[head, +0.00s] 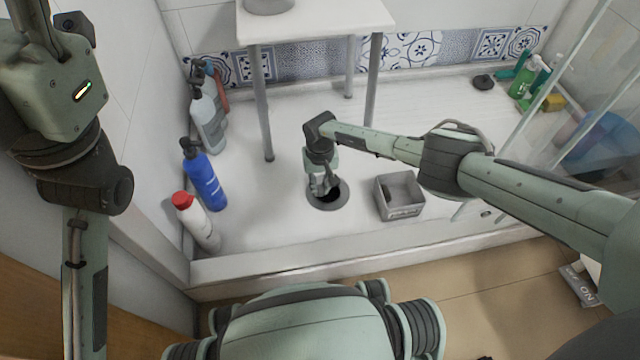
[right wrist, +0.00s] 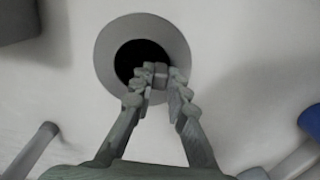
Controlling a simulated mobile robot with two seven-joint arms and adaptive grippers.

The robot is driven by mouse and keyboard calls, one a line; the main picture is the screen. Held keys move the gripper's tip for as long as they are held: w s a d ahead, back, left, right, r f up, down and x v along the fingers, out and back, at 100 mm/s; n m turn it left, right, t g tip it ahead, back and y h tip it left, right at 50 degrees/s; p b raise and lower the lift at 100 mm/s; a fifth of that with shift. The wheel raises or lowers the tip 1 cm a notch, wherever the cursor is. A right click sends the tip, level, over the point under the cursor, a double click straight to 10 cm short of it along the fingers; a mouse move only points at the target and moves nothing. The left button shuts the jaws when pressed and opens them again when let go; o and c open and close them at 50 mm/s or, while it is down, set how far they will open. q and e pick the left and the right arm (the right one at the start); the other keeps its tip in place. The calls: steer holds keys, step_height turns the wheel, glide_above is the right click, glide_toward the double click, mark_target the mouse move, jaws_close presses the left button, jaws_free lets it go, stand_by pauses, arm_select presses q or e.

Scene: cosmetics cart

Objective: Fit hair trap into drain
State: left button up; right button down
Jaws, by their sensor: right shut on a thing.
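The drain (head: 326,206) is a dark round hole with a grey ring in the white shower floor. It also shows in the right wrist view (right wrist: 181,40). My left gripper is out of view.
A grey open box (head: 402,212) stands right of the drain. A white stool (head: 315,20) stands behind. A blue bottle (head: 205,178), a red-capped white bottle (head: 198,225) and a grey bottle (head: 207,122) line the left wall. The floor around the drain is otherwise clear.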

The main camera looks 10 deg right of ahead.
steer(key=c, duration=1.4)
jaws_free()
step_height(320, 180, up, 12)
